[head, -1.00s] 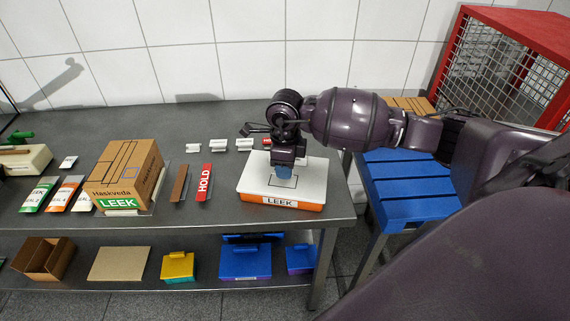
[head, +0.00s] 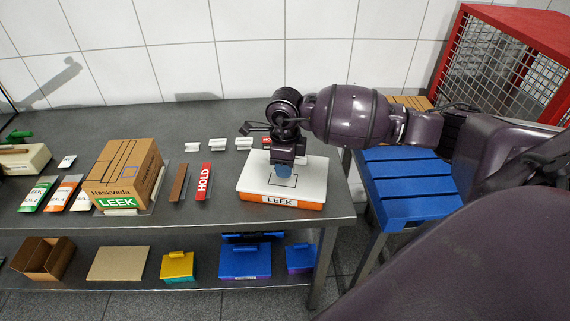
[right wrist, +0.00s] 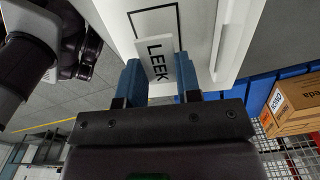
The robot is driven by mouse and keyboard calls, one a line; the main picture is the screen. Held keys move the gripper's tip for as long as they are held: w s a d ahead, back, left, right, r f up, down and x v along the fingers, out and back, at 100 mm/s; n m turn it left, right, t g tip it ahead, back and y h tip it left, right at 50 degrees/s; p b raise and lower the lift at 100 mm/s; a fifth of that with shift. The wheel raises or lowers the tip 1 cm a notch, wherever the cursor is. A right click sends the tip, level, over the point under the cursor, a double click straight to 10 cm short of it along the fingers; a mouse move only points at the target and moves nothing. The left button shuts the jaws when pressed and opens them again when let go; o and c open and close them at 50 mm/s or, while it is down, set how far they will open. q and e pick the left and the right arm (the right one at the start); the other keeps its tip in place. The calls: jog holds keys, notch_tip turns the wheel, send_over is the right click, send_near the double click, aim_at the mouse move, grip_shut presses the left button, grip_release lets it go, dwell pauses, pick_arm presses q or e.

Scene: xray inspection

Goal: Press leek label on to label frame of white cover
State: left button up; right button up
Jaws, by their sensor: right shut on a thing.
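A white cover (head: 312,178) lies flat on an orange box (head: 310,207) near the table's right end. A black-outlined label frame (head: 283,182) is printed on the cover's top. My right gripper (head: 284,171) points down over this frame, its blue fingertips shut on a white LEEK label (right wrist: 158,62). In the right wrist view the label stands between the fingers and overlaps the outlined frame behind it. I cannot tell whether the label touches the cover. The fingers hide the label in the head view. My left gripper is not in view.
The box front bears another LEEK label (head: 280,201). To the left lie a red HOLD sign (head: 203,182), a brown strip (head: 179,182) and a cardboard box (head: 126,170). Several white holders (head: 218,145) stand behind. A blue slatted surface (head: 400,185) stands right.

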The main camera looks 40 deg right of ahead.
jog(key=shift+f, duration=0.15)
jog(key=shift+f+b, duration=0.7)
jog(key=shift+f, duration=0.3)
jog(key=shift+f+b, duration=0.3)
jog(key=shift+f, duration=0.15)
dwell(0.8)
dwell(0.9)
jog(key=o, duration=0.9)
notch_tip(320, 180, up, 11)
jog(key=shift+f, duration=0.1)
